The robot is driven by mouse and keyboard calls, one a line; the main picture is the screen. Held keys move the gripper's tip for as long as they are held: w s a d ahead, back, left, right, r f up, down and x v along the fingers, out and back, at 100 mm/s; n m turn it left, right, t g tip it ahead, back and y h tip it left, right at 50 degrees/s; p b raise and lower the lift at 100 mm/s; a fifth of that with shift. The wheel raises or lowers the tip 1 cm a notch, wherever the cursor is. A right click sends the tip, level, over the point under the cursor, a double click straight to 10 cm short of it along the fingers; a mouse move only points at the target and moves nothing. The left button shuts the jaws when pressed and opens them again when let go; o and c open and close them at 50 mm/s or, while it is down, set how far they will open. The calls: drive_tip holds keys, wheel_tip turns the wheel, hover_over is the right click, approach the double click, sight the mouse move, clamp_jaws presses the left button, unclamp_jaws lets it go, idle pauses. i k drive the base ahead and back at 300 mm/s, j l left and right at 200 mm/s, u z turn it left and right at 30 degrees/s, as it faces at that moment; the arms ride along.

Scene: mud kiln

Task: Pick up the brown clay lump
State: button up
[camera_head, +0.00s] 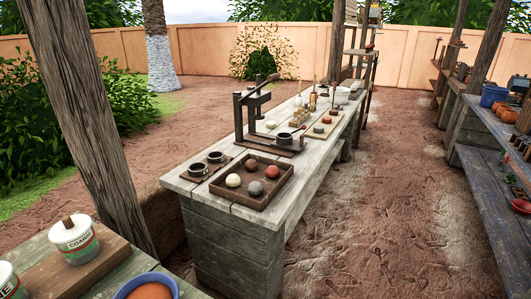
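A brown wooden tray (222,194) with low walls sits on the near end of the long wooden bench. Several round clay lumps lie apart in it. A brownish lump (251,165) is at the back of the tray. My gripper is not in view.
A closer table holds a white tub (75,243) and a blue bowl (172,284). A wooden post (100,150) rises at left. The dirt path at right is clear.

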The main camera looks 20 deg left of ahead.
sight(251, 165)
drive_tip(key=i+l+u, duration=0.1)
drive_tip(key=i+u, duration=0.25)
drive_tip(key=i, duration=0.2)
drive_tip(key=i+l+u, duration=0.35)
drive_tip(key=i, duration=0.15)
drive_tip(key=i+l+u, duration=0.35)
drive_tip(key=i, duration=0.2)
